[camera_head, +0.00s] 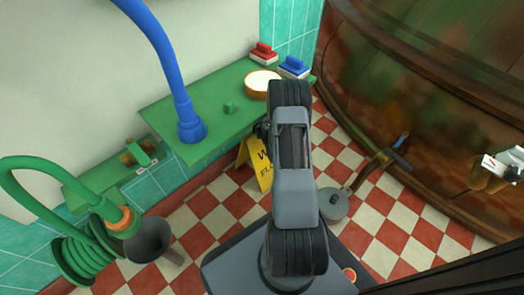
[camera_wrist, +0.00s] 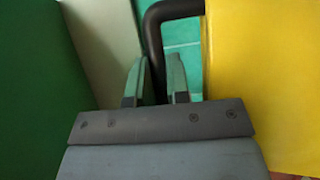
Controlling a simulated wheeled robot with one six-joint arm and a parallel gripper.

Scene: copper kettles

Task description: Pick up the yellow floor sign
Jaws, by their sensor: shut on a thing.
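The yellow floor sign (camera_head: 256,163) stands on the checkered floor beside the green ledge, partly hidden behind my arm in the head view. Dark lettering shows on its face. In the wrist view its yellow panel (camera_wrist: 262,85) fills the right side, close to my gripper. A bent black handle (camera_wrist: 153,38) runs from the panel down between my fingers. My gripper (camera_wrist: 161,70) is shut on this handle. In the head view my gripper (camera_head: 263,131) is a dark shape at the sign's top, mostly hidden by my arm.
The green ledge (camera_head: 219,118) with a blue pipe (camera_head: 174,80) and a round wooden-looking object (camera_head: 263,83) is close behind. A long-handled pan (camera_head: 335,205) is on the floor to the right. A large copper vessel (camera_head: 420,110) stands at the right. Checkered floor lies between.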

